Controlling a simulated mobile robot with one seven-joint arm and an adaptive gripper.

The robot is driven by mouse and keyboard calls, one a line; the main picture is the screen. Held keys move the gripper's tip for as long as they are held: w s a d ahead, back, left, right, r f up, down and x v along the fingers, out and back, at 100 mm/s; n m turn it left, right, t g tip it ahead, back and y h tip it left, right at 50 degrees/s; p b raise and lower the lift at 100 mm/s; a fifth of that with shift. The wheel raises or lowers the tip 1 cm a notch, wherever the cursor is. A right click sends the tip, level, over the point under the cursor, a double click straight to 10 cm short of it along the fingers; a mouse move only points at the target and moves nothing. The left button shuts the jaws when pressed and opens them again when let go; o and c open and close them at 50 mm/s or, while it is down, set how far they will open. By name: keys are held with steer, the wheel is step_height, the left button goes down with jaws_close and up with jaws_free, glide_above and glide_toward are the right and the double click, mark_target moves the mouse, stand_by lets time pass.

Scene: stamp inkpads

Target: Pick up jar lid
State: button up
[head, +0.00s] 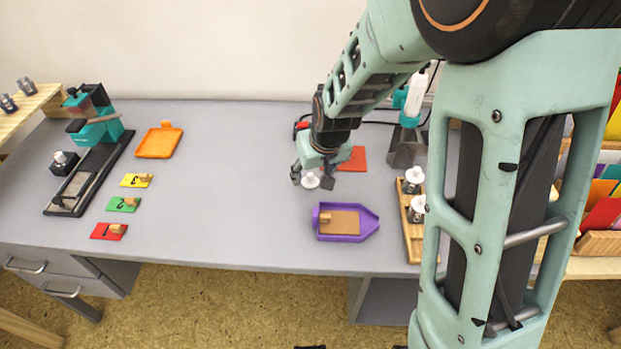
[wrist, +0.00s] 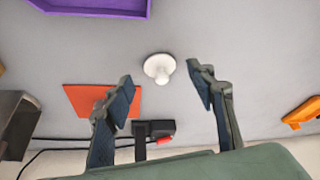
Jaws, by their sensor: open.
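The jar lid (head: 310,180) is a small white disc with a raised knob, lying on the grey table in the head view. In the wrist view the white lid (wrist: 159,68) lies ahead of my fingertips, a little left of the right finger. My gripper (head: 312,177) is over the lid in the head view, its fingers spread to either side. In the wrist view my gripper (wrist: 162,90) is open, with nothing between its fingers. The lid appears apart from both fingers.
A red-orange square (head: 353,159) lies close by my gripper. A purple tray (head: 345,222) is in front of it. A wooden rack (head: 411,228) with white-topped jars stands at right. An orange tray (head: 159,142) and several numbered cards are at left. The table's middle is clear.

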mark_target(310, 179)
steer(key=shift+x, duration=1.2)
steer(key=shift+c, duration=0.7)
steer(key=c, duration=0.7)
steer(key=shift+o, duration=0.2)
steer(key=shift+r, duration=0.15)
